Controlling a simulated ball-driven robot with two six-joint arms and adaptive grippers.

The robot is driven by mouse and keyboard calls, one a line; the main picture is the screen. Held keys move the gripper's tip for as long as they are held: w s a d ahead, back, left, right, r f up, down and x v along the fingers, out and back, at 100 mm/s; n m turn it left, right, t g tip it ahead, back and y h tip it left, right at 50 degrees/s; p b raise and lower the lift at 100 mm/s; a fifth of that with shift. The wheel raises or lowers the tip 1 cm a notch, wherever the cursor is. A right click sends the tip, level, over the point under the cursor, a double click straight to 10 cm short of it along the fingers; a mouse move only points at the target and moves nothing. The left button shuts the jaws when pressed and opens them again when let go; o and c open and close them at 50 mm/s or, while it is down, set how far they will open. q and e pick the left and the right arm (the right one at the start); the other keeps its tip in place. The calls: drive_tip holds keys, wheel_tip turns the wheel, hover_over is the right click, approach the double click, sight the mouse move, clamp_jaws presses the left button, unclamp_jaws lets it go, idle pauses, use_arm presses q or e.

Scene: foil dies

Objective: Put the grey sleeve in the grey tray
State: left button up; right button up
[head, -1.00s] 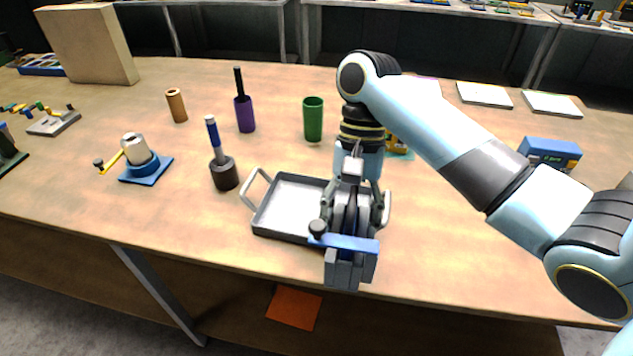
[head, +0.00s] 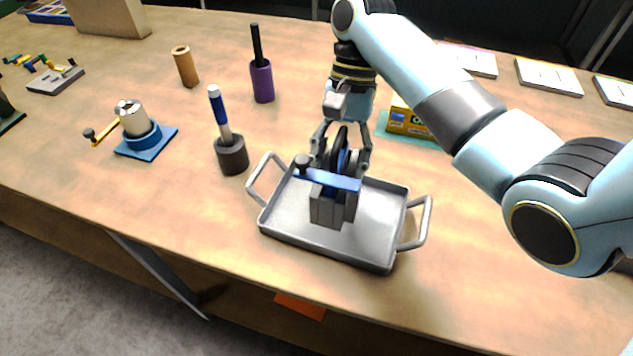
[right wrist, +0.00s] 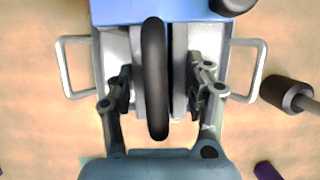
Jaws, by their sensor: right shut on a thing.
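The grey sleeve (head: 332,208) is a blocky grey piece with a blue bar across its top, a black knob and a dark rounded part. My right gripper (head: 341,160) is shut on it, with fingers on both sides; the right wrist view shows the dark rounded part (right wrist: 154,80) between them. The sleeve is over the middle of the grey tray (head: 385,222), upright. I cannot tell whether its bottom touches the tray floor. The tray has a handle on each side, and both handles (right wrist: 75,68) show in the right wrist view. My left gripper is not in view.
Left of the tray stand a dark holder (head: 232,155) with a blue-handled tool, a purple holder (head: 262,82), a brown tube (head: 185,67) and a blue-based crank device (head: 146,138). A yellow-green box (head: 408,120) is behind my arm. The table's front edge is close to the tray.

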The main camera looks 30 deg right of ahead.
drive_tip(key=w+f, duration=0.1)
drive_tip(key=w+a+f, duration=0.1)
drive_tip(key=w, duration=0.1)
drive_tip(key=w+a+f, duration=0.1)
drive_tip(key=shift+w+a, duration=0.1)
drive_tip(key=shift+w, duration=0.15)
wheel_tip(320, 180, down, 4)
drive_tip(key=shift+s+a+r, duration=0.1)
drive_tip(key=shift+s+r, duration=0.05)
drive_tip(key=shift+r, duration=0.05)
clamp_jaws()
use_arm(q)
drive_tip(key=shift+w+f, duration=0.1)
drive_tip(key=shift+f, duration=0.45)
use_arm(e)
drive_tip(key=shift+s+f, duration=0.15)
drive_tip(key=shift+f, duration=0.15)
drive_tip(key=o, duration=1.1)
unclamp_jaws()
drive_tip(key=shift+f, duration=0.1)
drive_tip(key=shift+o, duration=1.4)
drive_tip(key=shift+w, duration=0.2)
drive_tip(key=shift+r, duration=0.25)
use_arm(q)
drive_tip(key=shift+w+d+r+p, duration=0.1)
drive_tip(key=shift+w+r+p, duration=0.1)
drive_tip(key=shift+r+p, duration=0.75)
use_arm(e)
drive_tip(key=v, duration=1.2)
